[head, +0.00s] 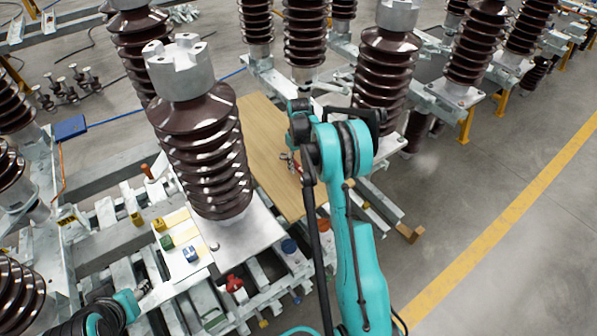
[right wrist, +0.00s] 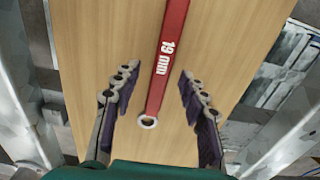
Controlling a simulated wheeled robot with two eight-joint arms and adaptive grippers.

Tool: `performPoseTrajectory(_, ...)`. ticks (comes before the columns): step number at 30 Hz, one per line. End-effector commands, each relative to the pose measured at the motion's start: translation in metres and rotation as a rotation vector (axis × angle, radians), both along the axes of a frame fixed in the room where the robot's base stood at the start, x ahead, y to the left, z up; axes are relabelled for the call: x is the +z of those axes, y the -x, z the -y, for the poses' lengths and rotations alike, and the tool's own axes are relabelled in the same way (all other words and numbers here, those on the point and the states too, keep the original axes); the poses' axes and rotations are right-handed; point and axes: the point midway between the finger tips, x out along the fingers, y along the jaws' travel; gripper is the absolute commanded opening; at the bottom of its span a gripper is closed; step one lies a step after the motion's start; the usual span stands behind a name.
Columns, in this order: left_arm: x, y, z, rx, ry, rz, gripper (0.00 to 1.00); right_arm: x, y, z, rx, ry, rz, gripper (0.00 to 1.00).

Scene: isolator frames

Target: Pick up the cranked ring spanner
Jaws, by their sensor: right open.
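The cranked ring spanner (right wrist: 168,55) is red, marked "19 mm", with a bare metal ring at its near end. It lies lengthwise on a wooden board (right wrist: 105,30) in the right wrist view; its far end is out of the picture. My right gripper (right wrist: 159,71) is open, with one finger on each side of the spanner and clear space to both. In the head view my right gripper (head: 291,160) is over the board (head: 262,135), and my arm hides most of the spanner. Part of my left arm shows at the bottom left; its jaws are not clear.
A large brown ribbed insulator (head: 200,150) with a grey metal cap stands left of the board. Small coloured items lie on a pale panel (head: 180,240) beside it. Metal rails surround the board. Open floor (head: 480,210) with a yellow line is at right.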

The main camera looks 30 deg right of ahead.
Motion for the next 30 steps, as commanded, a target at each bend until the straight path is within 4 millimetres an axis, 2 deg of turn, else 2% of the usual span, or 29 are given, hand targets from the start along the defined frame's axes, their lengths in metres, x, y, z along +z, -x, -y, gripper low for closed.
performPoseTrajectory(1,-0.009,0.000,0.000,0.000,0.000,0.000,0.40,-0.013,0.000,-0.002,0.000,0.000,0.000,0.43)
performPoseTrajectory(4,-0.013,0.000,0.000,0.000,0.000,0.000,0.40,-0.025,0.000,-0.001,0.000,0.000,0.000,0.43)
performPoseTrajectory(11,-0.011,0.000,0.000,0.000,0.000,0.000,0.40,-0.026,0.000,-0.001,-0.001,0.000,0.000,0.43)
performPoseTrajectory(16,-0.011,0.000,0.000,0.000,0.000,0.000,0.40,-0.025,0.000,-0.001,-0.001,0.000,0.000,0.01)
performPoseTrajectory(30,-0.008,0.000,0.000,0.000,0.000,0.000,0.40,-0.019,0.000,-0.001,-0.001,0.000,0.000,0.00)
